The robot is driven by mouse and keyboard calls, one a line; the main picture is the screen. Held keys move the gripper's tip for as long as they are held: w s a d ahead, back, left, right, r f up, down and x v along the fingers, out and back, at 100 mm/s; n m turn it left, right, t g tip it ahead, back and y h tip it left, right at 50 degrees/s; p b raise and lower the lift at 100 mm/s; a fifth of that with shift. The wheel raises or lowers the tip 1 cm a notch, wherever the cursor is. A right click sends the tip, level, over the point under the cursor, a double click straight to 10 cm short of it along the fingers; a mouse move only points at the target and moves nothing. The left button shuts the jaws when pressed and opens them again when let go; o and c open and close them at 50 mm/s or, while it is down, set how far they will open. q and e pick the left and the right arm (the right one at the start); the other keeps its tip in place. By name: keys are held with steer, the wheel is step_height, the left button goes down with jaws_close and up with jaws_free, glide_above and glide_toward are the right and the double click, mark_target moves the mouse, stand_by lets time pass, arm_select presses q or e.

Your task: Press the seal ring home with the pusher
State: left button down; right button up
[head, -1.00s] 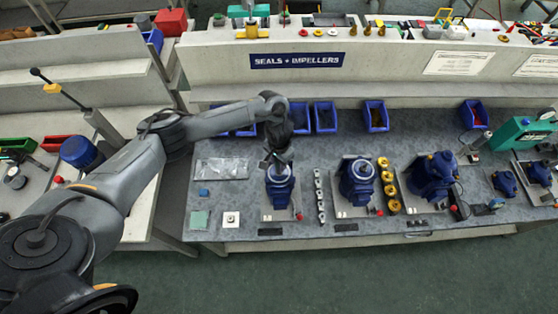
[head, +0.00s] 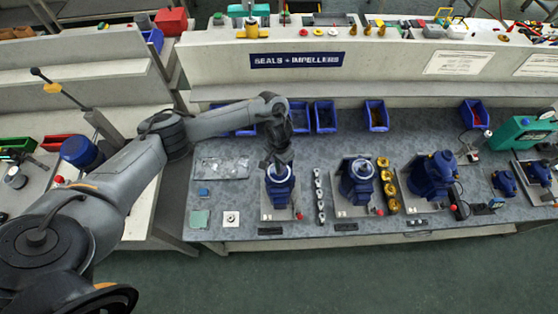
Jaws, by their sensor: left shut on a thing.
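My left gripper (head: 273,162) is pointed down right over the blue pump body (head: 280,190) at the left of the line. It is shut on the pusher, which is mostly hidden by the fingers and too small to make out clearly. A pale ring-like rim shows on top of this pump body, close under the fingers. I cannot tell whether the seal ring is seated or whether the pusher touches it. My right gripper is not in view.
A second blue pump (head: 357,183) stands to the right, with a row of small grey parts (head: 320,196) between. Brass parts (head: 390,190) and a larger blue pump (head: 434,174) stand further right. Blue bins (head: 325,117) line the back.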

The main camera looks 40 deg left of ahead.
arm_select(q)
steer(key=shift+p, duration=0.3)
stand_by(0.6)
steer(key=shift+r, duration=0.1)
stand_by(0.4)
steer(key=shift+r+p, duration=0.15)
steer(key=shift+p, duration=0.15)
step_height(320, 180, up, 4)
steer(key=p, duration=0.5)
steer(key=shift+r, duration=0.15)
steer(key=shift+r+p, duration=1.35)
steer(key=shift+p, duration=0.35)
